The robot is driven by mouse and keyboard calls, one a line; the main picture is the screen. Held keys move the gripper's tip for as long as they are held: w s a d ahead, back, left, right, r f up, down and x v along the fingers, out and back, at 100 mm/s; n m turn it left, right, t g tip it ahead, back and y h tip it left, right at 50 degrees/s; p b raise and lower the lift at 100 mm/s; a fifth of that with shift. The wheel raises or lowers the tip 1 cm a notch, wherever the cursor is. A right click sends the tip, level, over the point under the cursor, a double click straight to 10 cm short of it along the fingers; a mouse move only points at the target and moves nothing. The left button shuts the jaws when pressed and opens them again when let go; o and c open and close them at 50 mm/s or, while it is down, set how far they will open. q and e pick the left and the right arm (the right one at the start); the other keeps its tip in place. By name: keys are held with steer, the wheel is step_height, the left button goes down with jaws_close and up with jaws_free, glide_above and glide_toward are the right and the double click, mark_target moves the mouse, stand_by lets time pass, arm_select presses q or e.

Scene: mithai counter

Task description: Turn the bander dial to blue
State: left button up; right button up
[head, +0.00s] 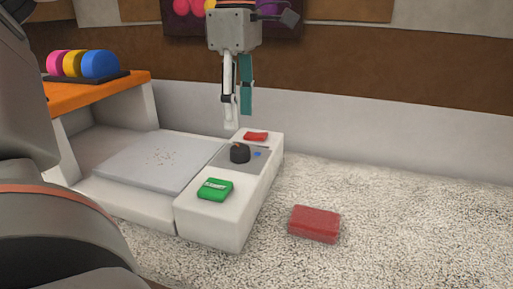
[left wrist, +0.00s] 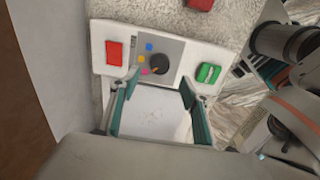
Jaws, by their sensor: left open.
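The bander is a white box with a grey panel. The black dial (head: 239,154) stands on that panel; the dial (left wrist: 160,64) also shows in the left wrist view. Beside it are a blue dot (left wrist: 149,47), a yellow-orange dot (left wrist: 141,59) and a pink dot (left wrist: 143,72). The dial's orange mark appears turned toward the pink dot. My left gripper (head: 240,118) is open and empty, pointing down above the back of the panel and apart from the dial. Its teal fingers (left wrist: 158,82) show spread in the left wrist view. My right gripper is not in view.
A red switch (head: 256,136) and a green button (head: 215,189) flank the dial. A flat grey plate (head: 150,165) lies left of the panel. Pink, yellow and blue spools (head: 98,64) stand on an orange top. A red box (head: 314,223) lies on the speckled counter, otherwise clear at right.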

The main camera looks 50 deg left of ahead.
mark_target(240, 148)
arm_select(q)
step_height(240, 148, down, 8)
steer(key=shift+r+b, duration=0.15)
steer(key=shift+b, duration=0.6)
steer(key=c, duration=1.1)
